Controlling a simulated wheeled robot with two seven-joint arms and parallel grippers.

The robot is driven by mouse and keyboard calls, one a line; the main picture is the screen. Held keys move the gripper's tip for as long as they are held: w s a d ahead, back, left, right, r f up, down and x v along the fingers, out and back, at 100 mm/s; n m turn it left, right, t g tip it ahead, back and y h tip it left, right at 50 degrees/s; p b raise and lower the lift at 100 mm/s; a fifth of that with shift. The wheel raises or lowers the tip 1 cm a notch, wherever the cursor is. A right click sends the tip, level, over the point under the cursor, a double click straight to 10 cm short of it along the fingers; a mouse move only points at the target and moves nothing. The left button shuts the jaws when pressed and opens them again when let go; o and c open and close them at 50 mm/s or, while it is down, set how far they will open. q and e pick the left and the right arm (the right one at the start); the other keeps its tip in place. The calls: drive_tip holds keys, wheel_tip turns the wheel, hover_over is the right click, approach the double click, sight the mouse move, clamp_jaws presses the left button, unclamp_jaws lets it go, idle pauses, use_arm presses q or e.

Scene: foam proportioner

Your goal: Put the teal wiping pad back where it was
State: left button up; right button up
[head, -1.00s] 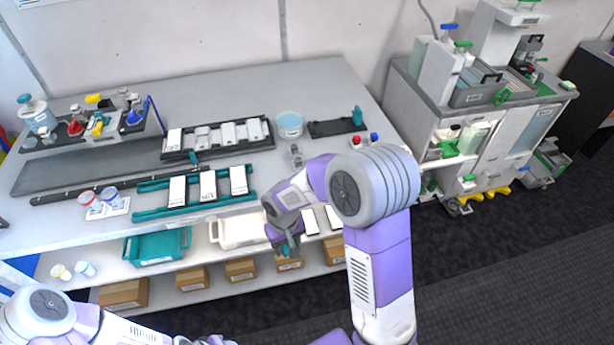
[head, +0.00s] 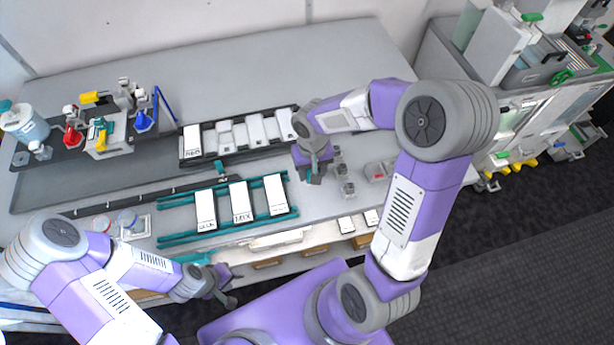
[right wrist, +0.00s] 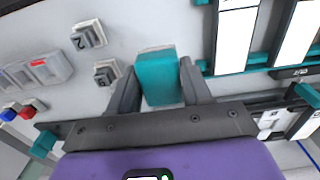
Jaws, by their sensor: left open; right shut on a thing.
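The teal wiping pad (right wrist: 158,76) sits between the fingers of my right gripper (right wrist: 158,88) in the right wrist view. That gripper is shut on it. In the head view my right gripper (head: 314,172) is over the table, right of the black tray and above the teal rack's right end. I cannot tell whether the pad touches the table. My left gripper (head: 226,288) is open and empty, near the table's front edge at the lower left.
A black tray (head: 183,160) and a teal rack (head: 172,242) hold white cards. Small numbered blocks (right wrist: 88,35) stand beside the pad, near a grey box (right wrist: 40,70). Bottles and clamps (head: 100,120) stand at the left. The back of the table is bare.

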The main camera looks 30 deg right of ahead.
sight(312, 190)
drive_tip(key=f, duration=0.3)
drive_tip(key=shift+s+f, duration=0.1)
drive_tip(key=shift+s, duration=0.15)
drive_tip(key=shift+w+f+b, duration=0.1)
drive_tip(key=shift+f+b, duration=0.2)
drive_tip(key=shift+f, duration=0.3)
wheel_tip(312, 190, down, 2)
drive_tip(key=shift+f, duration=0.2)
drive_tip(key=shift+f+b, duration=0.3)
drive_tip(key=shift+f, duration=0.05)
drive_tip(key=shift+f, duration=0.1)
drive_tip(key=o, duration=1.1)
